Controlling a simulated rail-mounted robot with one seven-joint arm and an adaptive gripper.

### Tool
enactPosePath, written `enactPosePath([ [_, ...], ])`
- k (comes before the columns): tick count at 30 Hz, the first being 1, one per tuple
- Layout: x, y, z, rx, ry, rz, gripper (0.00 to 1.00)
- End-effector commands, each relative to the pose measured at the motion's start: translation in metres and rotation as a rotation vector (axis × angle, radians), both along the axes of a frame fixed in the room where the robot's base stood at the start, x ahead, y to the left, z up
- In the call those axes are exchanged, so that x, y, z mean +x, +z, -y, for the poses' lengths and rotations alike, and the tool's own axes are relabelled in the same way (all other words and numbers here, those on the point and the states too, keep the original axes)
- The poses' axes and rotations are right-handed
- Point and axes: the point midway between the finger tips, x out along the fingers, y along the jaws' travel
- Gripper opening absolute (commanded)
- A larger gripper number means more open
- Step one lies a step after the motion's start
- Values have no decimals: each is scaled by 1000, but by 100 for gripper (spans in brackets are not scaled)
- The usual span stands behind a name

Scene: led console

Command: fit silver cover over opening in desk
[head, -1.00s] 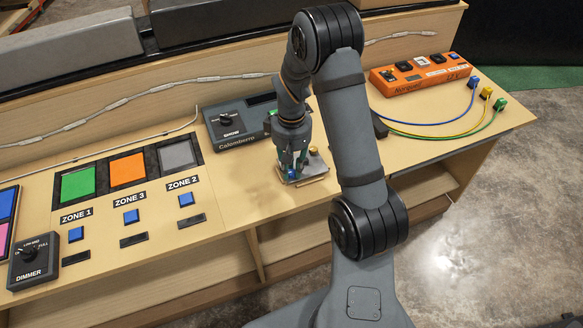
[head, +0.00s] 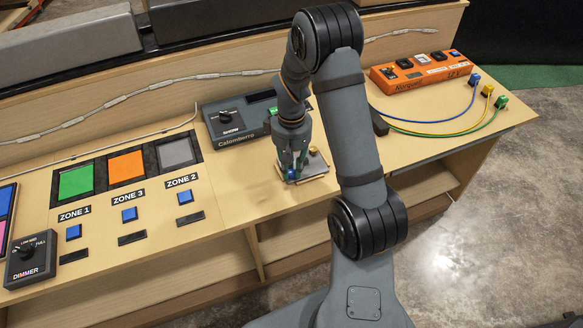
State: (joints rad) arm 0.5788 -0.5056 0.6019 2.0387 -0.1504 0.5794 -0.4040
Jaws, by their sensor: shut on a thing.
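A small silver cover (head: 316,165), seen as a flat plate, is at the desk's front edge, right of the blue ZONE 2 button. My gripper (head: 292,176) points down at the plate's left part, shut on it around a small blue part. A yellow knob (head: 314,149) shows at the plate's back side. I cannot tell whether the plate touches the desk (head: 235,185) or hangs just above it. The opening in the desk is not visible.
A grey Calomberro box (head: 235,120) stands close behind my gripper. Further right are an orange box (head: 420,70) and blue, yellow and green plugs (head: 487,90) with cables. Left are coloured zone panels (head: 127,168) and a dimmer box (head: 31,258).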

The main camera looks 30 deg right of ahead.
Motion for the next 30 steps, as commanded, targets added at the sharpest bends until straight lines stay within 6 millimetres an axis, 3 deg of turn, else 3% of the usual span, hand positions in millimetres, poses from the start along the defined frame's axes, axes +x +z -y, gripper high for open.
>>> enactPosePath([
  [14, 0, -3, 0, 0, 0, 1, 0],
  [15, 0, -3, 0, 0, 0, 1, 21],
  [25, 0, -3, 0, 0, 0, 0, 40],
  [30, 0, -3, 0, 0, 0, 0, 41],
])
